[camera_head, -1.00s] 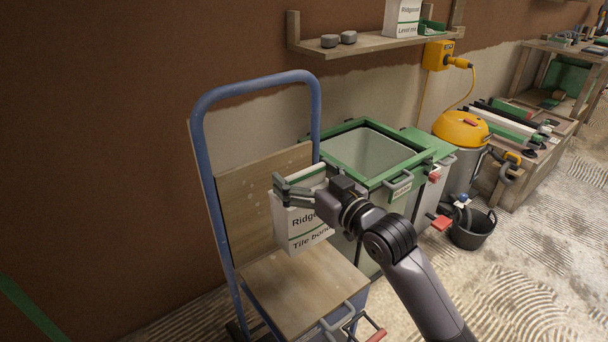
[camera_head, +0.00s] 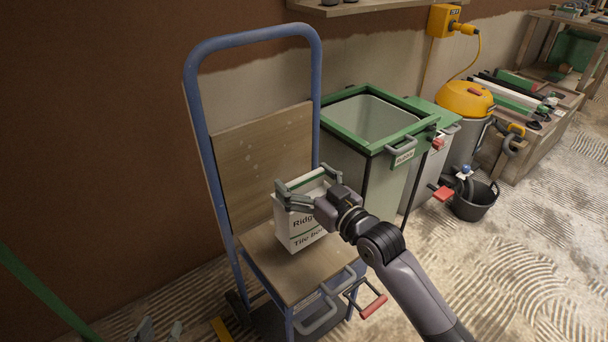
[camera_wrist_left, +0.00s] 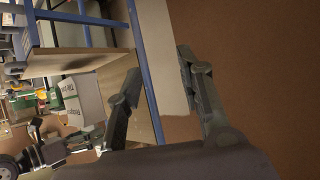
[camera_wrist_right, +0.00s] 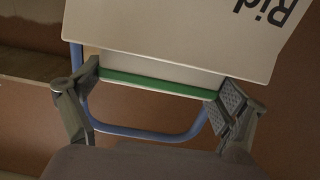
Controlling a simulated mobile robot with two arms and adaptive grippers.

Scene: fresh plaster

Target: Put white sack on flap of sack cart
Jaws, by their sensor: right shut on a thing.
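The white sack (camera_head: 298,228), with a green stripe and dark lettering, is upright over the wooden flap (camera_head: 287,278) of the blue sack cart (camera_head: 190,110). Its base is at or very near the flap; I cannot tell whether it bears on it. My right gripper (camera_head: 308,190) is shut on the sack's top edge; the sack fills the top of the right wrist view (camera_wrist_right: 170,35). My left gripper (camera_wrist_left: 160,85) is open and empty, its tips low at the left in the head view. The sack also shows in the left wrist view (camera_wrist_left: 82,98).
A green-rimmed bin (camera_head: 370,120) stands just right of the cart. Grey handles and a red grip (camera_head: 373,306) are at the flap's front right. A yellow-topped vacuum (camera_head: 465,98) and a black bucket (camera_head: 475,203) stand farther right.

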